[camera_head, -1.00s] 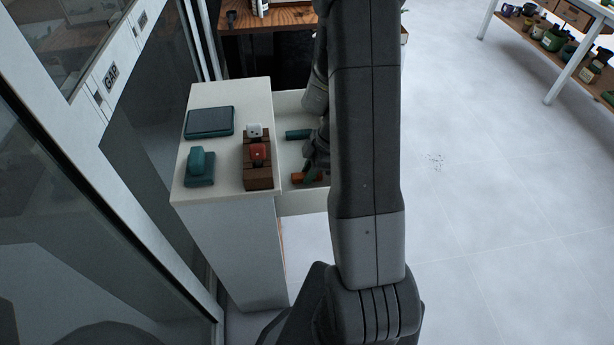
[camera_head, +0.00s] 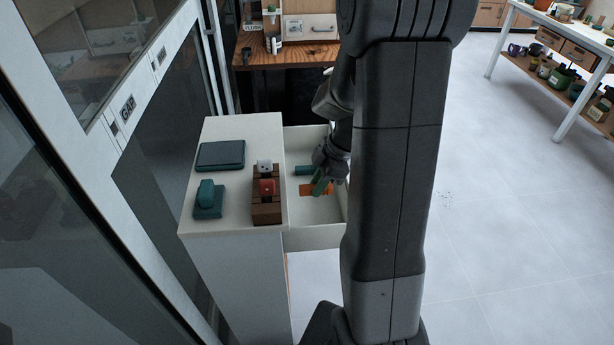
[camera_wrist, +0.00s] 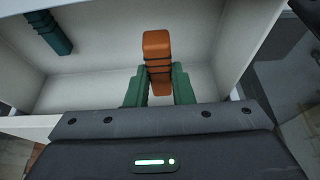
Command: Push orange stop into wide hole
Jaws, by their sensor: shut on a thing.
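The orange stop (camera_wrist: 157,45) is a ridged block in the open drawer area of the white cabinet. My gripper (camera_wrist: 160,72) is shut on it, with a green finger on each side; its top stands out beyond the fingertips. In the head view my gripper (camera_head: 318,186) is over the drawer, and the orange stop (camera_head: 306,190) shows beside the fingers. I cannot tell whether it touches the drawer floor. A brown wooden block (camera_head: 267,210) on the cabinet top carries a red piece (camera_head: 267,187) and a white piece (camera_head: 264,166). No wide hole can be made out.
A teal ridged piece (camera_head: 303,170) lies in the drawer (camera_head: 312,238); it also shows in the wrist view (camera_wrist: 48,32). The cabinet top (camera_head: 243,128) holds a dark flat tray (camera_head: 221,155) and a teal block (camera_head: 207,198). A glass wall stands at left; floor is open at right.

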